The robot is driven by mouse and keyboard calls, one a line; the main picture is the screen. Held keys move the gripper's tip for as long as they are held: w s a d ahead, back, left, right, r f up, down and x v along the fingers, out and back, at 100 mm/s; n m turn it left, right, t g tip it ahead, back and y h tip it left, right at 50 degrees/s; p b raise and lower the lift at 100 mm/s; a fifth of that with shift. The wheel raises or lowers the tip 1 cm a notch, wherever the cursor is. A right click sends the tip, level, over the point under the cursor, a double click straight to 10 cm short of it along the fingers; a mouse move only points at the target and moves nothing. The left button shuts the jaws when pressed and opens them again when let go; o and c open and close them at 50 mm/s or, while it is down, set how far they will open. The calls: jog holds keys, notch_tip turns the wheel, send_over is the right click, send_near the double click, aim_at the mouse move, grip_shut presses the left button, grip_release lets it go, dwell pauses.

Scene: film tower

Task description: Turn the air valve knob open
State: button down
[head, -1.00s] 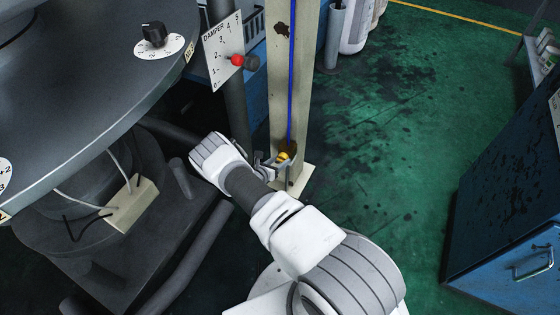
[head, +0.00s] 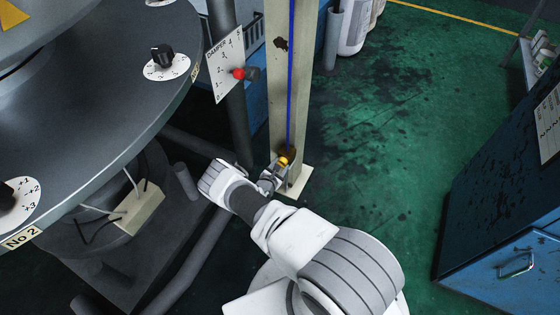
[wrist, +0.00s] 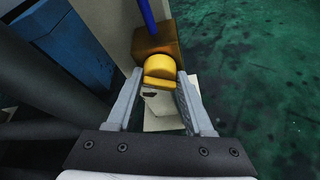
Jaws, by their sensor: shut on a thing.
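The yellow air valve knob (wrist: 160,68) sits on a brown valve body (wrist: 152,42) at the lower end of a blue pipe, low on a beige post. In the head view the knob (head: 283,161) shows small beside the post's foot. My gripper (wrist: 160,82) has a finger on each side of the knob and is shut on it. In the head view my gripper (head: 275,172) reaches the knob from the lower left, partly hidden by my wrist. The knob's far side and any open or closed marking are hidden.
The beige post (head: 278,80) carries the blue pipe (head: 291,75). A damper plate with a red knob (head: 239,73) is left of it. A round grey machine (head: 90,90) fills the left. A blue cabinet (head: 510,190) stands right. Green floor (head: 390,130) between is clear.

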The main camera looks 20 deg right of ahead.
jog(key=shift+f+m+t+y+b, duration=0.1)
jog(key=shift+m+t+y+b, duration=0.25)
jog(key=shift+m+t+b, duration=1.2)
jog(key=shift+f+m+t+y+b, duration=0.1)
jog(key=shift+m+t+y, duration=0.5)
jog(key=shift+m, duration=1.95)
jog(key=shift+r+t+h, duration=0.15)
jog(key=shift+t+h, duration=0.2)
jog(key=shift+c, duration=1.6)
grip_release()
jog(key=shift+s, duration=0.1)
jog(key=shift+s, duration=0.1)
